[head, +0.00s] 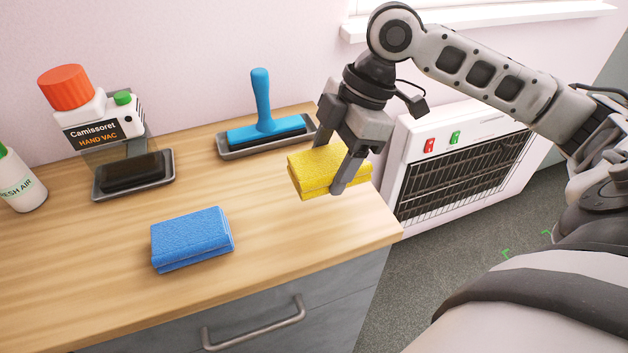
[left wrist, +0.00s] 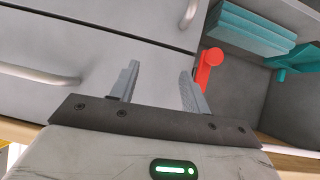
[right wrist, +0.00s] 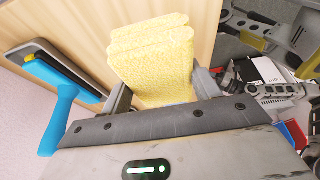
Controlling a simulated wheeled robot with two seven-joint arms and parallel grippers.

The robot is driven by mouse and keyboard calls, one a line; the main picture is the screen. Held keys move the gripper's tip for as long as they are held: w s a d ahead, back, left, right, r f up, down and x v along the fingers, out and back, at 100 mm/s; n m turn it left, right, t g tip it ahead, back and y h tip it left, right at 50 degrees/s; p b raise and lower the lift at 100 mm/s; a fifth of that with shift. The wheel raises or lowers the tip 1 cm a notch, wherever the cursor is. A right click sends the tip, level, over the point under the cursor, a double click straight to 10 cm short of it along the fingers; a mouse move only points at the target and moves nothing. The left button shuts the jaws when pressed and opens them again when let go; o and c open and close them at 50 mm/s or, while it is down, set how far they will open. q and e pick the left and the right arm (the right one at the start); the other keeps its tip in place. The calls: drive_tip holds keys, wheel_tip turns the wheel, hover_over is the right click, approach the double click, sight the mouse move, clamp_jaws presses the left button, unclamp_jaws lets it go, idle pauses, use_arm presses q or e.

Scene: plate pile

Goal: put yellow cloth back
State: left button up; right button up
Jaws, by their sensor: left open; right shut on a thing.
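The yellow cloth (head: 310,172) is a thick folded block near the right end of the wooden counter in the head view. My right gripper (head: 345,172) is shut on it, with one finger across its near side. The cloth appears to be at or just above the counter top; I cannot tell if it touches. In the right wrist view the yellow cloth (right wrist: 155,60) stands out between the fingers. My left gripper (left wrist: 158,85) is open and empty in the left wrist view, in front of grey drawer fronts. It is not in the head view.
A heater (head: 455,165) stands right of the counter. The counter's front right is clear.

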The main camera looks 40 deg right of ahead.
sight(314, 203)
drive_tip(key=a+f, duration=0.1)
drive_tip(key=w+a+f, duration=0.1)
drive_tip(key=f, duration=0.1)
drive_tip(key=shift+w, duration=0.1)
drive_tip(key=shift+f, duration=1.55)
drive_tip(key=o, duration=0.9)
drive_tip(key=shift+o, duration=0.2)
drive_tip(key=p+v, duration=0.1)
drive_tip(key=v, duration=1.1)
